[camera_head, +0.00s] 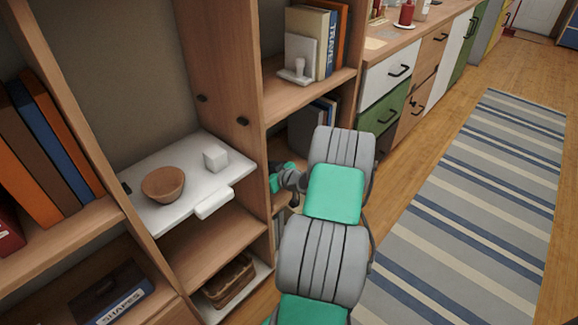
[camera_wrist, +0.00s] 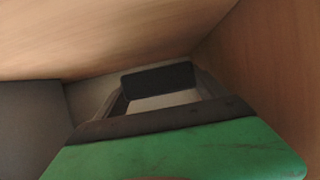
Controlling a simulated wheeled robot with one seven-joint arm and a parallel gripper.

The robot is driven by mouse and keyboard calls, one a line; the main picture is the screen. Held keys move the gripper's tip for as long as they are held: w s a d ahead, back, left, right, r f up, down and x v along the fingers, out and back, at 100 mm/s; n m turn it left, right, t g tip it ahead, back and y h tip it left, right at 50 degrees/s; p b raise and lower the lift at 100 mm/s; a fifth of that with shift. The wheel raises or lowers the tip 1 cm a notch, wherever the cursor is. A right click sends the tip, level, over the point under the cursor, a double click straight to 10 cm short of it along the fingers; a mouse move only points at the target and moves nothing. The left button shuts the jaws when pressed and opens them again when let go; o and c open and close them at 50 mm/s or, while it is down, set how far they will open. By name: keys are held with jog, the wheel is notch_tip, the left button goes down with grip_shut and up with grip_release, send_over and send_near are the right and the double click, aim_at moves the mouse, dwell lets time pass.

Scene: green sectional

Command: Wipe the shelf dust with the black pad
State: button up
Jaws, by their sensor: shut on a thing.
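My gripper (camera_wrist: 160,95) shows in the wrist view with its two fingers shut on the black pad (camera_wrist: 157,76), a dark block at their tips. In the head view my arm reaches into the shelf compartment (camera_head: 298,207) below the one with the upright books. The fingers and pad are hidden there behind the shelf's side panel and my arm. In the wrist view a wooden board lies close above and a wooden panel (camera_wrist: 270,70) close at the right. I cannot make out any dust, nor whether the pad touches a surface.
A dark grey object (camera_wrist: 30,125) stands left of my gripper in the wrist view. In the head view, dark books (camera_head: 305,132) stand in the same compartment. A white shelf (camera_head: 150,216) at left holds a brown bowl (camera_head: 163,184) and a white cube (camera_head: 215,158). The striped rug is clear.

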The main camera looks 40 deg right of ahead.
jog(key=shift+a+r+p, duration=0.15)
jog(key=shift+r+p, duration=1.25)
jog(key=shift+r, duration=1.2)
